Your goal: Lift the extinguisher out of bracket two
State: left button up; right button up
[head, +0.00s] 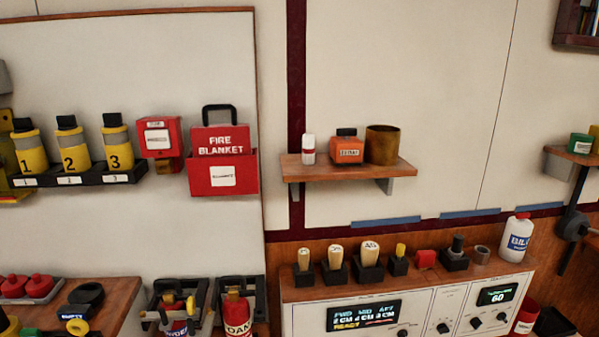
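Yellow canisters marked 1, 2 (72,152) and 3 stand in a black rack on the left wall. Neither of my grippers is in view.
A red fire blanket box (222,181) hangs on the wall board. A wooden shelf (350,172) holds small items. A console (418,311) with several handles and a white bottle (516,239) stands right of the brackets. A bench (110,291) lies to their left.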

aim_at(236, 309)
jog(key=j+z, duration=0.25)
jog(key=j, duration=1.5)
